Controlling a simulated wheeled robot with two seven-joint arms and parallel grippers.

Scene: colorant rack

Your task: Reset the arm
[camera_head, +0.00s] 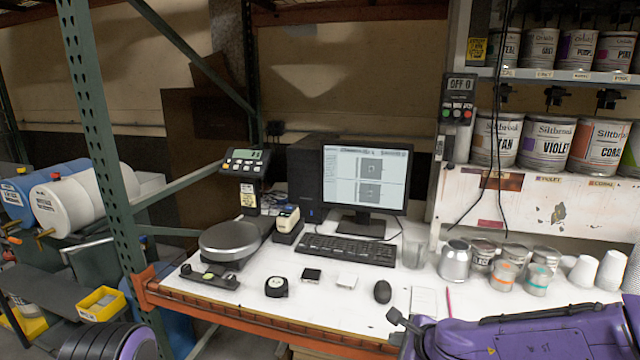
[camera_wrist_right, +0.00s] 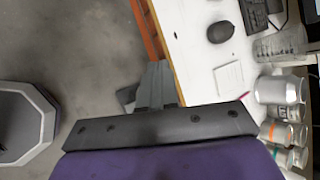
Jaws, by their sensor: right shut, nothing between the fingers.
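My right arm (camera_head: 540,335) is purple and comes in from the lower right in the head view. Its gripper (camera_head: 395,322) is at the front edge of the white worktable (camera_head: 330,305), beside the mouse. In the right wrist view the grey fingers of the right gripper (camera_wrist_right: 155,85) are together and empty. They point along the table's orange front edge, over the floor side. My left gripper is not in view; only a ribbed dark and purple part of mine shows at the lower left.
A mouse (camera_head: 382,291), a notepad (camera_head: 424,301) and a pen lie near the right gripper. Metal cans (camera_head: 455,262), small jars and white cups (camera_head: 583,272) stand at the table's right. A scale (camera_head: 230,238), keyboard (camera_head: 348,249) and monitor (camera_head: 366,178) stand farther back. Paint cans fill the shelves.

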